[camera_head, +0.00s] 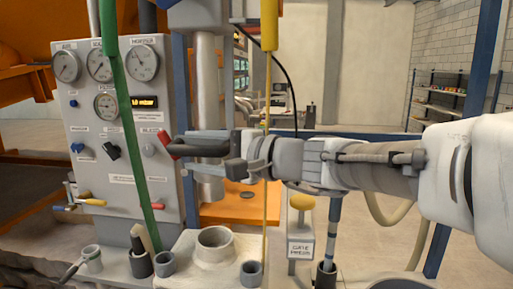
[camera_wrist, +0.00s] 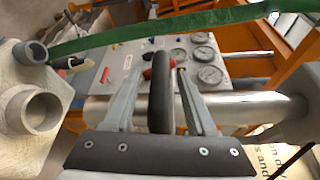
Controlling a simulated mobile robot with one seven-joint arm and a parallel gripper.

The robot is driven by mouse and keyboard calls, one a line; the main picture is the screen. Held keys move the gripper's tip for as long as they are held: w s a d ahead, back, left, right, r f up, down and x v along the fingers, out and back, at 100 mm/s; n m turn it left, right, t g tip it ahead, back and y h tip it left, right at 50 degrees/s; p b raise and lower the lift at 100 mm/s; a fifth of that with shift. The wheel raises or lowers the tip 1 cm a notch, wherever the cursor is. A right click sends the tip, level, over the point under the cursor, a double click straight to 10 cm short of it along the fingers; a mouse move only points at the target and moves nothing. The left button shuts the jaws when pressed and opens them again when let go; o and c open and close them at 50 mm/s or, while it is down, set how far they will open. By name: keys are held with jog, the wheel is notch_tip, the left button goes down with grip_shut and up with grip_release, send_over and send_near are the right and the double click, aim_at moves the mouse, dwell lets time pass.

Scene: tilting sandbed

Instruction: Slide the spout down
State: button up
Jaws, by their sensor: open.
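The spout (camera_head: 206,90) is a silver upright tube in the middle of the head view, behind my gripper. It also lies across the wrist view (camera_wrist: 245,106). A dark handle with a red end (camera_head: 166,138) sits in front of the tube; it shows in the wrist view (camera_wrist: 161,95) between my fingers. My gripper (camera_head: 185,152) reaches in from the right at the tube's height. In the wrist view my gripper (camera_wrist: 160,72) is open, with one finger on each side of the handle. I cannot tell whether either finger touches it.
A gauge panel (camera_head: 117,190) stands close on the left, with knobs and small levers. A green strip (camera_head: 131,120) runs down before it. A yellow rod (camera_head: 267,90) hangs near my wrist. Below are a grey block with a round opening (camera_head: 190,272) and a yellow-knobbed post (camera_head: 301,225).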

jog(key=shift+w+a, duration=0.15)
jog(key=shift+a, duration=0.15)
grip_shut()
dwell(1.3)
